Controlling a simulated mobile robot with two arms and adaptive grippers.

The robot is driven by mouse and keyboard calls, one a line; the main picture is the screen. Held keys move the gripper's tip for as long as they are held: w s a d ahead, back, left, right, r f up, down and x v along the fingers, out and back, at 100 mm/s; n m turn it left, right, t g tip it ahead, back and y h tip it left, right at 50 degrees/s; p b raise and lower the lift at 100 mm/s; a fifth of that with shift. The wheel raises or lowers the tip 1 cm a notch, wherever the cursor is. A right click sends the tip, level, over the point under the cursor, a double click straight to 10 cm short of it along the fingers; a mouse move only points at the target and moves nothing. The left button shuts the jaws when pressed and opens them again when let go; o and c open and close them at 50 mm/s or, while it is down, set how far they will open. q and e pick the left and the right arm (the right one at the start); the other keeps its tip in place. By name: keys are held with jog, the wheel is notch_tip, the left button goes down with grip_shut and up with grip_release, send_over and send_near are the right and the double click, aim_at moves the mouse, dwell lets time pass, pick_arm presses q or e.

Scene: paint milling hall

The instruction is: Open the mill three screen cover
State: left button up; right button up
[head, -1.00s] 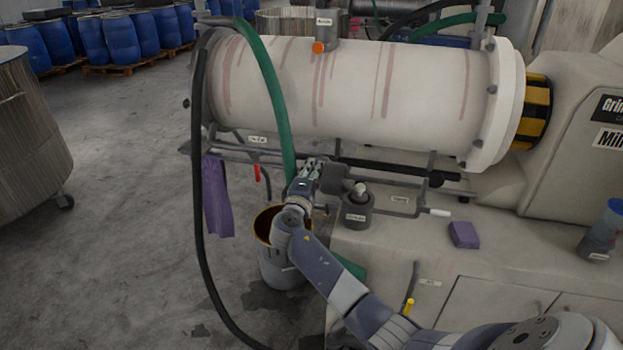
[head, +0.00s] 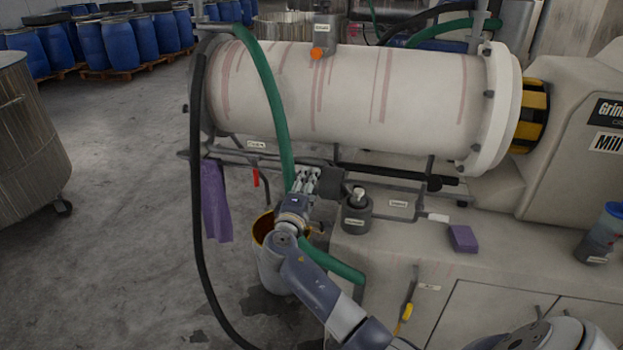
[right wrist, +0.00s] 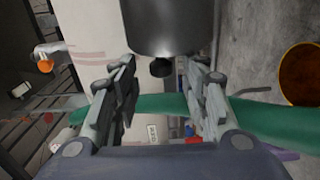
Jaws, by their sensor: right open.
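The mill (head: 350,95) is a long pale horizontal cylinder with reddish streaks; a partly cut-off "Mill" sign (head: 608,141) is at the right. A dark grey cylindrical piece (head: 332,182) sits below the drum beside my right gripper (head: 306,178); I cannot tell for sure that it is the screen cover. In the right wrist view a grey cylinder (right wrist: 167,25) with a small black knob (right wrist: 160,67) lies ahead, between the spread fingers of my right gripper (right wrist: 166,75). The fingers look apart from it. A green hose (right wrist: 265,119) runs across behind the fingers. My left gripper is out of view.
An open bucket (head: 270,262) stands on the floor below my right gripper. A green hose (head: 270,95) and a black hose (head: 197,190) hang at the mill's left. A purple rag (head: 215,202) hangs there too. A dark pot (head: 356,216) and a purple block (head: 463,239) sit on the base.

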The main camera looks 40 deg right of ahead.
jog(key=v, duration=0.8)
jog(key=shift+a, duration=0.2)
